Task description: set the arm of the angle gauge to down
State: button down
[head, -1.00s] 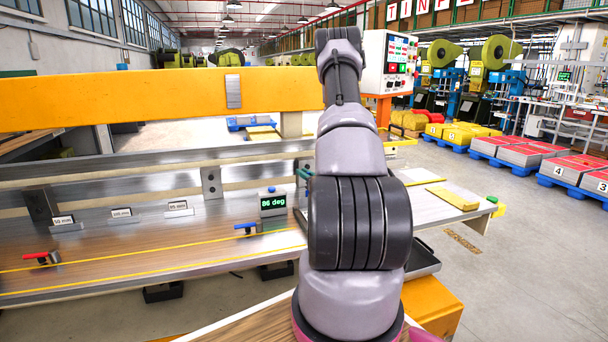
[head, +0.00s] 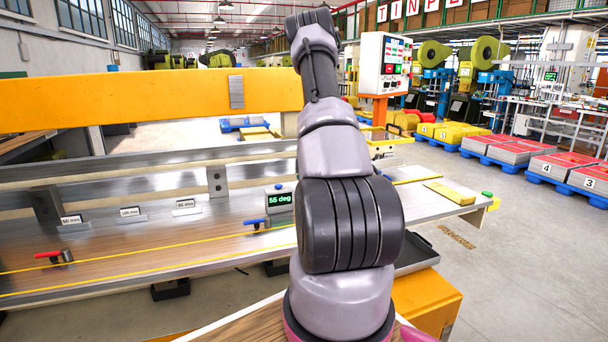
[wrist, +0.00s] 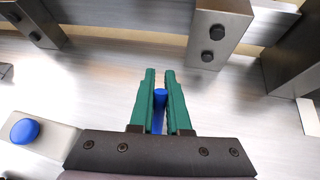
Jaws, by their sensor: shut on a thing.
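The angle gauge's display box (head: 281,199) reads "55 deg" in green on the bench. Its pale top with a blue round knob (wrist: 24,131) shows at the lower left of the wrist view. My gripper (wrist: 160,82) has green fingers, closed on a blue rod (wrist: 160,98), which appears to be the gauge's arm. The rod lies to the right of the box in the wrist view; its lower part is hidden by the gripper body. In the head view my own arm hides the gripper and the rod.
A steel fence with a bolted bracket (wrist: 217,35) stands just beyond the fingers. A blue handle (head: 255,222) is beside the display, and a red handle (head: 48,254) is at far left.

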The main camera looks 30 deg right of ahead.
jog(key=shift+w+d+f+g, duration=0.1)
jog(key=shift+w+f+g, duration=0.2)
jog(key=shift+f+g, duration=0.25)
jog(key=shift+w+d+f+g, duration=0.1)
jog(key=shift+w+f+g, duration=0.2)
jog(key=shift+f+g, duration=0.25)
jog(key=shift+w+f+m+g+y, duration=0.15)
jog(key=shift+f+g+y, duration=0.05)
jog(key=shift+f+g, duration=0.25)
jog(key=shift+w+f+m+g+y, duration=0.15)
jog(key=shift+f+g+y, duration=0.05)
jog(key=shift+f+g, duration=0.25)
jog(key=c, duration=0.9)
grip_release()
jog(key=shift+r, duration=0.1)
jog(key=v, duration=1)
jog(key=shift+s+r, duration=0.15)
jog(key=shift+s, duration=0.15)
jog(key=shift+d, duration=0.1)
jog(key=shift+c, duration=0.3)
